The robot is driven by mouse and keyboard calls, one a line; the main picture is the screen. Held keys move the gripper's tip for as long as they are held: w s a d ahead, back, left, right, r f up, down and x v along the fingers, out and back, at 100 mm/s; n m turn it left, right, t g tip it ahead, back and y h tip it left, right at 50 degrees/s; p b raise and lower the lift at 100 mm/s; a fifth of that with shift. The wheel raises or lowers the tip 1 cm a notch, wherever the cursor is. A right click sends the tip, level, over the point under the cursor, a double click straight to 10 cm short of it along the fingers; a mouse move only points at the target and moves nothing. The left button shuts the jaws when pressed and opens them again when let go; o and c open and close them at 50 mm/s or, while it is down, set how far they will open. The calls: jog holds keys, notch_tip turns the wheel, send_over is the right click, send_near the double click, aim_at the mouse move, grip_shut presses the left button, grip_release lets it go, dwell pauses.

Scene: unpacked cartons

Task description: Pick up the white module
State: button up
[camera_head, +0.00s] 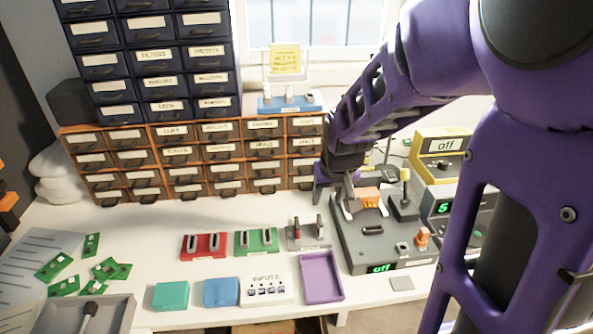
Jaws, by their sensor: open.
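The white module (265,289), a flat box marked "INPUTS" with several small dark switches or jacks on top, lies on the white table near the front edge. It sits between a blue box and a purple tray, apart from the gripper. My gripper (337,193) is behind and to the right of the module, above the left back part of a grey device. It is open, with its fingers pointing down. Whether anything lies between the fingers is hard to see.
A blue box (221,292), a teal box (171,296) and a purple tray (321,278) lie beside the module. Red (204,246) and green (256,242) modules stand behind. A grey device (375,240) is at right. Drawer cabinets (200,155) line the back.

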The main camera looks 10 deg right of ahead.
jog(key=b, duration=0.2)
send_over(320, 219)
jog(key=s, duration=0.3)
notch_tip(320, 219, down, 9)
jog(key=shift+w+r, duration=0.15)
jog(key=shift+r, duration=0.05)
jog(key=shift+w+b+x, duration=0.15)
jog(key=shift+b+x, duration=0.2)
jog(key=shift+x, duration=1.25)
jog(key=shift+w+b+x, duration=0.1)
jog(key=shift+b+x, duration=0.25)
jog(key=shift+x, duration=1.2)
jog(key=shift+r, duration=0.1)
grip_shut()
